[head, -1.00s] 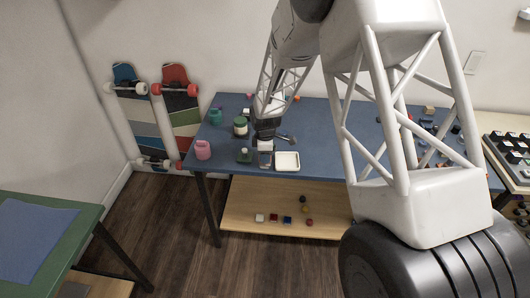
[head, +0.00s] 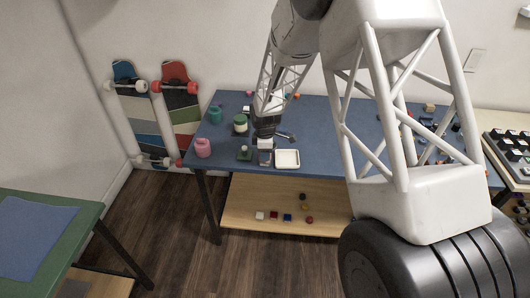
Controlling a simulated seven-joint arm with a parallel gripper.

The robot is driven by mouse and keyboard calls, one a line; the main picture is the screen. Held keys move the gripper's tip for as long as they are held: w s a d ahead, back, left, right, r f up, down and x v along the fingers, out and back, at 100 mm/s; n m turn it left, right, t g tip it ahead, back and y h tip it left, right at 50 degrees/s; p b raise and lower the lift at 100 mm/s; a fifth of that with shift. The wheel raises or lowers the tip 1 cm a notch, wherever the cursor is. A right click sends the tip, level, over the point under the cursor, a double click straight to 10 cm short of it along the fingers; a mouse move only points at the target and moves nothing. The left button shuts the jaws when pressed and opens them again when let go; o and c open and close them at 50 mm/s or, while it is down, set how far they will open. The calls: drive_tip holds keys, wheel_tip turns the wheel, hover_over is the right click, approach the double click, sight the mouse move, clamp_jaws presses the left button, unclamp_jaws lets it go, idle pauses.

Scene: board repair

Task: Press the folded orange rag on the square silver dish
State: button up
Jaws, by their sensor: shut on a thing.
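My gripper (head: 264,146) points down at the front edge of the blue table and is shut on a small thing. That thing is too small and too hidden to make out. Directly below the gripper is a small greyish square piece (head: 265,159), which looks like the square silver dish. I cannot tell whether the gripper or what it holds touches it. No folded orange rag shows clearly; it may be hidden at the fingertips.
A white square tray (head: 287,158) lies just right of the gripper. A green item (head: 244,154), a pink container (head: 203,148) and a green-and-white jar (head: 240,124) stand to the left. A tool (head: 286,136) lies behind the tray. A wooden shelf (head: 265,201) is below the blue table (head: 325,153).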

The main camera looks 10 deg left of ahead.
drive_tip(key=shift+f, duration=0.6)
idle(1.8)
drive_tip(key=shift+r, duration=0.1)
drive_tip(key=shift+r, duration=3.5)
drive_tip(key=shift+w+d, duration=0.1)
drive_tip(key=shift+w+d+m, duration=0.4)
drive_tip(key=shift+m, duration=0.1)
drive_tip(key=w+d+f+m, duration=0.1)
drive_tip(key=w+d+m, duration=0.4)
drive_tip(key=d+m, duration=0.2)
drive_tip(key=w+d+m, duration=0.5)
drive_tip(key=d+m, duration=0.2)
drive_tip(key=d, duration=0.3)
drive_tip(key=w+d+f+m, duration=0.1)
drive_tip(key=w+d+m, duration=0.5)
drive_tip(key=d+m, duration=0.1)
drive_tip(key=shift+w+d+f+m, duration=0.1)
drive_tip(key=shift+d+f+m, duration=0.05)
drive_tip(key=shift+d, duration=0.3)
drive_tip(key=shift+d+f+m, duration=0.15)
drive_tip(key=shift+d, duration=0.3)
